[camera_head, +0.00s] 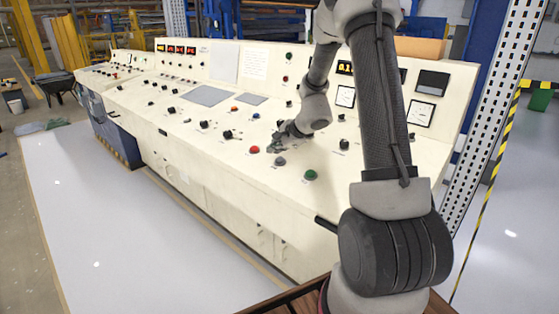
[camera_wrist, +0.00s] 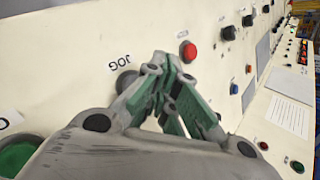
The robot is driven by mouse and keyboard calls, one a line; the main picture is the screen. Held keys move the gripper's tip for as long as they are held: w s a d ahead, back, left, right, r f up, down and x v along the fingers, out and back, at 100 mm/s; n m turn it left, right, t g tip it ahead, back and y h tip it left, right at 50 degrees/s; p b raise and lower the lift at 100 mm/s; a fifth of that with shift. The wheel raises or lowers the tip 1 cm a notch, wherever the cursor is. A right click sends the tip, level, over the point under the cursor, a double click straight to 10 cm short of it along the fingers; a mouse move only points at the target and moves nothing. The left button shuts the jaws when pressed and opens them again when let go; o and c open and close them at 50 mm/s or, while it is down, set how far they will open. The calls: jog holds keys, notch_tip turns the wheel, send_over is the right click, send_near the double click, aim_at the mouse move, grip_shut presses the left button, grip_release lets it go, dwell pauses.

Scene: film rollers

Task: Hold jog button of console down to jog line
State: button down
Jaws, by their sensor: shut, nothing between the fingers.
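The console (camera_head: 215,150) is a long cream desk with a sloped top and an upright back panel. Its grey jog button (camera_head: 280,160) sits between a red and a green button. In the wrist view the jog button (camera_wrist: 126,81) lies beside the upside-down JOG label, partly covered by my finger. My gripper (camera_head: 274,146) is shut and empty, low over the desk just behind the jog button. Its green-padded tips show in the wrist view (camera_wrist: 167,62), between the jog and red buttons. I cannot tell whether they touch the panel.
The red button (camera_head: 254,150) is close to my gripper, and the green button (camera_head: 310,175) is to the right. Dark knobs (camera_head: 228,134) crowd the desk. A perforated white post (camera_head: 495,120) stands at the right. Pale floor (camera_head: 110,230) is clear in front.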

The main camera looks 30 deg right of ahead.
jog(key=r, duration=0.3)
jog(key=shift+s+a+r, duration=0.2)
jog(key=shift+a+r, duration=0.15)
jog(key=shift+a, duration=0.05)
